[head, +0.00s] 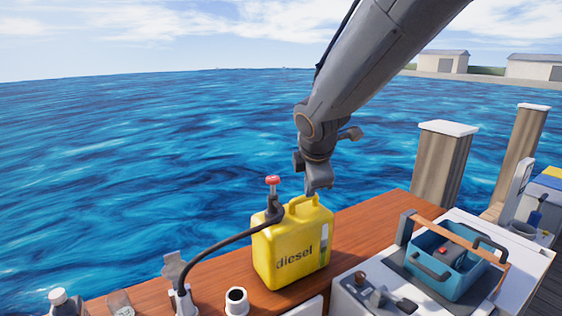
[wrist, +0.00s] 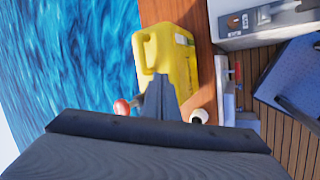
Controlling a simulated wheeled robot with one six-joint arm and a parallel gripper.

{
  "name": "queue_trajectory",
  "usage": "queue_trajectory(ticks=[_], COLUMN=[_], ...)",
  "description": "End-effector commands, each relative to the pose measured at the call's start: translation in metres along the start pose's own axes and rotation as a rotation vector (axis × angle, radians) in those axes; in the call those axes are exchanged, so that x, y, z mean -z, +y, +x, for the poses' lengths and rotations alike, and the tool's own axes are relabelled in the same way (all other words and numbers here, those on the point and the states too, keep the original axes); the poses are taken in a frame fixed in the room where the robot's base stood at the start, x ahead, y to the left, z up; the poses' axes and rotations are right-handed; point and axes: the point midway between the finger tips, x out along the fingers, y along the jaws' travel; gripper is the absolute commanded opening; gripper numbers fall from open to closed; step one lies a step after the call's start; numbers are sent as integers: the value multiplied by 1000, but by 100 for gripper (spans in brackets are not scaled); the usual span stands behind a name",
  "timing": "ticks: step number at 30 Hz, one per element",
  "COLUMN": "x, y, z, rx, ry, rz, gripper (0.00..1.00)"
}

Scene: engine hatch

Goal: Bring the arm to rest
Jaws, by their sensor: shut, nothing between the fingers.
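My gripper (head: 319,190) hangs from my grey arm at the upper middle of the head view, fingers pointing down. It is shut and empty. Its tips are close to the handle of a yellow diesel can (head: 292,250); I cannot tell whether they touch it. In the wrist view my gripper (wrist: 160,82) shows as a dark wedge in front of the yellow can (wrist: 165,55), hiding part of it. The can stands upright on a wooden plank.
The brown plank (head: 385,217) borders open blue water. A teal tote (head: 447,262) with a wooden handle sits on a white surface at right. A white cup-like fitting (head: 236,302) is in front of the can. Air above the water is free.

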Motion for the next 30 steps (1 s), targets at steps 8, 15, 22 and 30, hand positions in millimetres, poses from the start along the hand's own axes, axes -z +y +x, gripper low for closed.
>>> queue_trajectory(ticks=[8, 15, 22, 30], x=[-68, -80, -79, -79], y=[-173, -265, -282, -281], z=[16, 5, 1, 2], rx=[287, 410, 430, 429], ry=[-145, -308, -350, -348], rz=[1010, 1590, 1711, 1706], gripper=[0, 0, 0, 0])
